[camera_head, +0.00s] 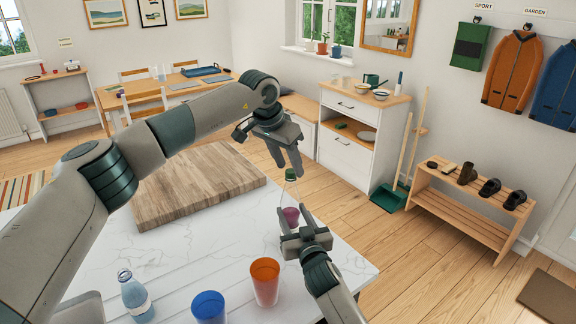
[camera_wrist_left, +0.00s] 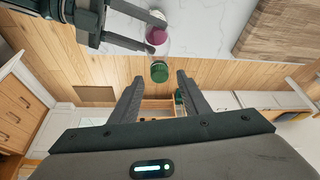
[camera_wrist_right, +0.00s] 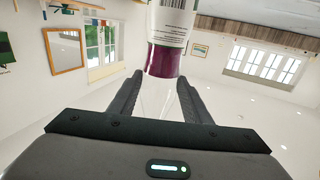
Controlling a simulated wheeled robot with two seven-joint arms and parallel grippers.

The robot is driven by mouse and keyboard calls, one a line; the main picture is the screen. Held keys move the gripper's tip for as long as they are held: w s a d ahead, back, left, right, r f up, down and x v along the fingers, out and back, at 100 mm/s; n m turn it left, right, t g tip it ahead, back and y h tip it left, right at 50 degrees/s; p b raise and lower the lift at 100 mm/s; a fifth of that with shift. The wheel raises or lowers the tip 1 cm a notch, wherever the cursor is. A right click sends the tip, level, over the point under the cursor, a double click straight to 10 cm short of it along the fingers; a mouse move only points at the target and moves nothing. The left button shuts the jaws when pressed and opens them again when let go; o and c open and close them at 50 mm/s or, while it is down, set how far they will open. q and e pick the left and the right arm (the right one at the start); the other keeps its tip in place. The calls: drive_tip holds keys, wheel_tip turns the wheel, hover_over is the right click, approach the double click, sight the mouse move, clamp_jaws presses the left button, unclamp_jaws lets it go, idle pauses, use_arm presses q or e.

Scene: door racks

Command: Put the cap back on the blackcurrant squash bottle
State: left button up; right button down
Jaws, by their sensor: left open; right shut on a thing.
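The blackcurrant squash bottle (camera_head: 291,214) is clear with purple liquid low inside. My right gripper (camera_head: 304,236) is shut on it, and its label and purple liquid show in the right wrist view (camera_wrist_right: 163,60). The green cap (camera_head: 291,175) is at the top of the bottle's neck; whether it is fastened I cannot tell. My left gripper (camera_head: 289,164) is open just above the cap. In the left wrist view the cap (camera_wrist_left: 159,72) shows in the gap between the open fingertips (camera_wrist_left: 157,78), with no clear contact. The cap is out of sight in the right wrist view.
On the white marble table (camera_head: 190,255) stand an orange cup (camera_head: 265,281), a blue cup (camera_head: 208,308) and a clear bottle (camera_head: 136,298) at the front. A wooden board (camera_head: 195,185) lies behind, under my left arm. Open floor lies right of the table.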

use_arm(q)
drive_tip(key=shift+r, duration=1.9)
drive_tip(key=o, duration=0.6)
drive_tip(key=shift+c, duration=0.2)
drive_tip(key=v, duration=1.2)
